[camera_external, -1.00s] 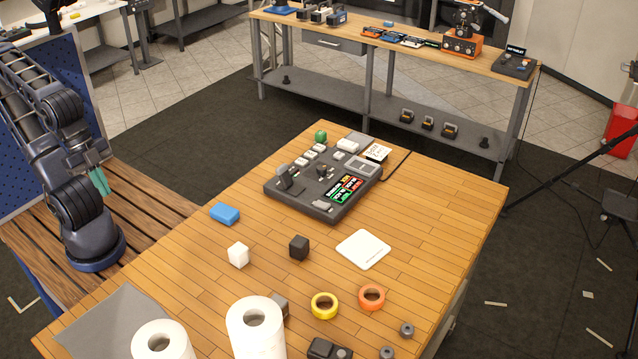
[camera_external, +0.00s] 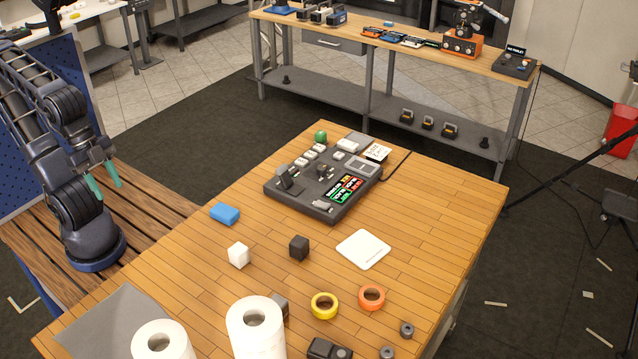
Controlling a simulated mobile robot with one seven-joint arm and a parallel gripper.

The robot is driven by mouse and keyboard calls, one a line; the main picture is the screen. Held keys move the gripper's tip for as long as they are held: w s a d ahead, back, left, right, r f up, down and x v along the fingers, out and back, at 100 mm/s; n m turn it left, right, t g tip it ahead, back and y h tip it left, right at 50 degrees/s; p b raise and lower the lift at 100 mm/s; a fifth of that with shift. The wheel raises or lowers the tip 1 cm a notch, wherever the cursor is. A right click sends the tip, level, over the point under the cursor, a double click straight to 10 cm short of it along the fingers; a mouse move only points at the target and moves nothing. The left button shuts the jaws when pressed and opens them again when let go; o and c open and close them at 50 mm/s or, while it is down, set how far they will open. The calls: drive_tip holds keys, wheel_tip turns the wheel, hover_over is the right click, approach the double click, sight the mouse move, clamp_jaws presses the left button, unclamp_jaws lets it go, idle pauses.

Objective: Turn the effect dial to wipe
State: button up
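A dark control console (camera_external: 292,203) lies on the wooden table, with white keys, small knobs, a lever and a lit panel (camera_external: 353,190) of coloured labels. A small dark knob (camera_external: 325,169) stands near its middle; which control is the effect dial, and where it points, is too small to tell. My gripper (camera_external: 106,186) has green fingers spread apart. It is open and empty, at the far left above the slatted wooden bench, well away from the console.
On the table (camera_external: 440,195) lie a blue block (camera_external: 225,213), a white cube (camera_external: 239,254), a black cube (camera_external: 299,247), a white coaster (camera_external: 363,249), yellow tape (camera_external: 324,305), orange tape (camera_external: 371,297) and paper rolls (camera_external: 256,328). A green ball (camera_external: 321,136) sits behind the console.

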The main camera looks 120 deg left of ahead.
drive_tip(key=shift+o, duration=0.7)
drive_tip(key=w+a+r+n+g, duration=0.1)
drive_tip(key=w+a+r+n, duration=0.2)
drive_tip(key=w+a, duration=0.2)
drive_tip(key=w, duration=0.3)
drive_tip(key=shift+a+y, duration=0.3)
drive_tip(key=w+a+n+g, duration=0.1)
drive_tip(key=w+a+n, duration=0.3)
drive_tip(key=w+a, duration=0.5)
drive_tip(key=w+a+n+g, duration=0.1)
drive_tip(key=w+a+n, duration=0.35)
drive_tip(key=a, duration=0.85)
drive_tip(key=n+g, duration=0.2)
drive_tip(key=n, duration=0.6)
hover_over(322, 167)
wheel_tip(322, 167, down, 16)
wheel_tip(322, 167, down, 10)
drive_tip(key=shift+f, duration=0.25)
drive_tip(key=c, duration=1)
